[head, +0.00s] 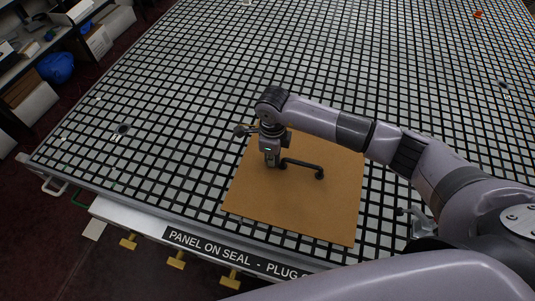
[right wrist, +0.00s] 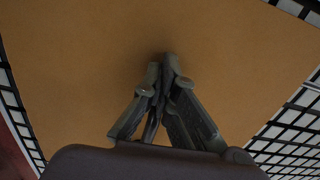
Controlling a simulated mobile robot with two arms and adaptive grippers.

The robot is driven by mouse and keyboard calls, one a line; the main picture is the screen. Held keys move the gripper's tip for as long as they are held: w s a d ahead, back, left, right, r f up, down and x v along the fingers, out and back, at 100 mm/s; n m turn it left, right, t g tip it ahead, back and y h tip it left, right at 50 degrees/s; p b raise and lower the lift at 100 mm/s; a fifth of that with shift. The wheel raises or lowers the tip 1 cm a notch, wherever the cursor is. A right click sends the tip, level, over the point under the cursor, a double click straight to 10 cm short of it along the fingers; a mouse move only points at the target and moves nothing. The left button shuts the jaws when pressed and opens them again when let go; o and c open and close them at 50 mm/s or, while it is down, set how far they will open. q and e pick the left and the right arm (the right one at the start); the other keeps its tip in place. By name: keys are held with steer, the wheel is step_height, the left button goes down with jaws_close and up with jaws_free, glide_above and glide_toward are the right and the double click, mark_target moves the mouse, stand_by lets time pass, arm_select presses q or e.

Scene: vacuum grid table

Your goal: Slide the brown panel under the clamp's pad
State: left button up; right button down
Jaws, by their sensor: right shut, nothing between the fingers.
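My right gripper (head: 272,163) points down over the panel, just left of the handle. Its fingers are shut and empty, and their tips (right wrist: 166,68) are close to the brown surface (right wrist: 75,65); I cannot tell whether they touch it. A grey metal piece, apparently the clamp (head: 421,222), stands right of the panel beside my arm. It is partly hidden, and its pad cannot be made out. My left gripper is not in view.
The white grid table (head: 215,65) is mostly clear beyond the panel. A labelled front rail (head: 235,252) has several brass knobs below it. Small round fittings (head: 123,129) sit on the grid. Shelving with a blue object (head: 57,67) stands at far left.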

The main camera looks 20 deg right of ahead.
mark_target(316, 166)
steer(key=s+d, duration=0.2)
steer(key=d, duration=0.1)
steer(key=s+d+b, duration=0.1)
steer(key=s+d, duration=0.1)
steer(key=d, duration=0.1)
steer(key=s+d+b, duration=0.1)
steer(key=s+d, duration=0.1)
steer(key=d, duration=0.1)
steer(key=shift+d+f, duration=0.2)
steer(key=shift+d, duration=0.2)
steer(key=shift+s+d+r, duration=0.15)
steer(key=shift+s+d, duration=0.15)
steer(key=shift+d, duration=0.15)
steer(key=shift+b, duration=0.3)
